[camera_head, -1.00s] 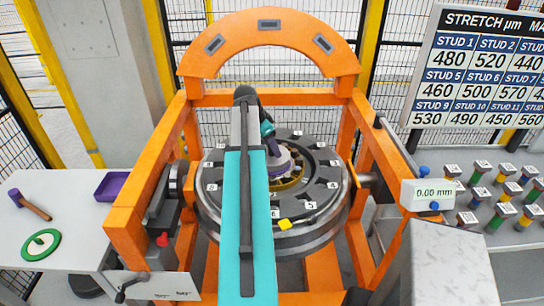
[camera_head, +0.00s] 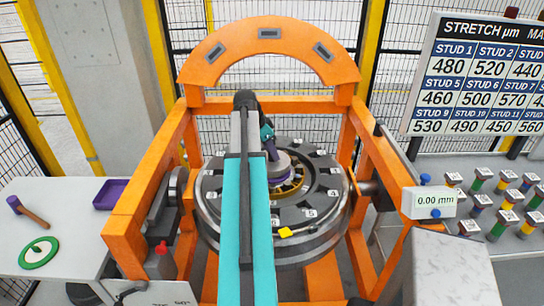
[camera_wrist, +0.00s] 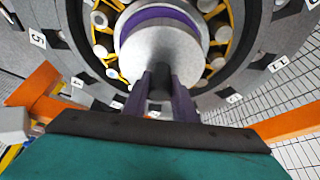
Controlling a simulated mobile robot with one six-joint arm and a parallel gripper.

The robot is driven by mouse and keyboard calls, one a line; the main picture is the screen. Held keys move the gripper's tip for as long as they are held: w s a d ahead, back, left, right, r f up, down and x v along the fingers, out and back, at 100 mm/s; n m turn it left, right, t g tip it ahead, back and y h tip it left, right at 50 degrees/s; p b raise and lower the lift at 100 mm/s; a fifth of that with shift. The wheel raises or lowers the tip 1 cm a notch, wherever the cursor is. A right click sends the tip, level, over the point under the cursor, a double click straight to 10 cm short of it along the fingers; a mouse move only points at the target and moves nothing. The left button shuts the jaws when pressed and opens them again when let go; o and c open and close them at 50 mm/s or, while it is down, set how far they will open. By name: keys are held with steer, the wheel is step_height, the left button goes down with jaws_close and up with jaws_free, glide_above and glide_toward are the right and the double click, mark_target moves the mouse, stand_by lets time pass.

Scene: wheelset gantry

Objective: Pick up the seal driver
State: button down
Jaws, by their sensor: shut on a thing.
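The seal driver (camera_head: 279,166) is a light grey disc with a purple band and a dark grey handle. It sits at the centre of the wheelset hub in the head view. In the wrist view, the disc (camera_wrist: 160,48) faces me in front of the hub, with the yellow-edged bearing ring around it. My gripper (camera_head: 269,148) reaches it from above. Its purple fingers (camera_wrist: 160,92) are shut on the dark handle. The disc hides the hub's middle, so I cannot tell whether it touches the hub.
An orange gantry (camera_head: 115,225) surrounds the numbered wheel (camera_head: 325,215). A side table (camera_head: 75,225) holds a mallet (camera_head: 28,211), a green ring (camera_head: 40,253) and a purple tray (camera_head: 111,195). Coloured studs (camera_head: 500,228) stand at right, beside a 0.00 mm gauge (camera_head: 428,201).

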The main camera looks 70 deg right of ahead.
steer(key=shift+r+b, duration=0.65)
steer(key=shift+r, duration=0.45)
steer(key=w+a+r+b, duration=0.1)
steer(key=w+a+b, duration=0.1)
steer(key=a, duration=0.5)
steer(key=w+a+b, duration=0.2)
steer(key=a+b, duration=0.1)
steer(key=a, duration=0.5)
steer(key=shift+w+r, duration=0.4)
steer(key=shift+a, duration=0.1)
